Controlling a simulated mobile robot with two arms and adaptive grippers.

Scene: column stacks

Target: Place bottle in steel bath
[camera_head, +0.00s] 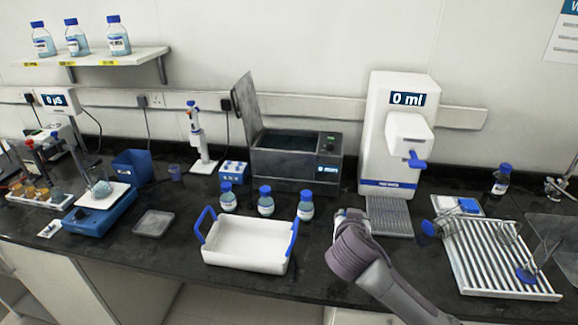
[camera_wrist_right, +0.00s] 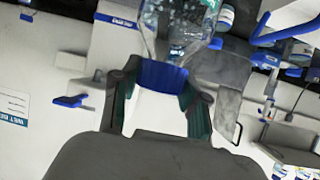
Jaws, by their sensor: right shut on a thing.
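The steel bath (camera_head: 282,170) stands at the back middle of the bench, its lid (camera_head: 246,112) raised at the left. Its display reads "0 min". My right gripper (camera_wrist_right: 158,76) is shut on a bottle (camera_wrist_right: 177,35) by its blue cap; the clear body extends beyond the fingers. In the head view my right arm hides most of the gripper (camera_head: 348,216) and the held bottle, in front and to the right of the bath. Three blue-capped bottles (camera_head: 265,203) stand upright in front of the bath. My left gripper is not in view.
A white tray with blue handles (camera_head: 243,262) sits at the front edge. A water dispenser (camera_head: 376,150) stands right of the bath, a small blue rack (camera_head: 233,173) left of it. A ribbed drying rack (camera_head: 490,258) lies at the right. A shelf (camera_head: 95,58) holds more bottles.

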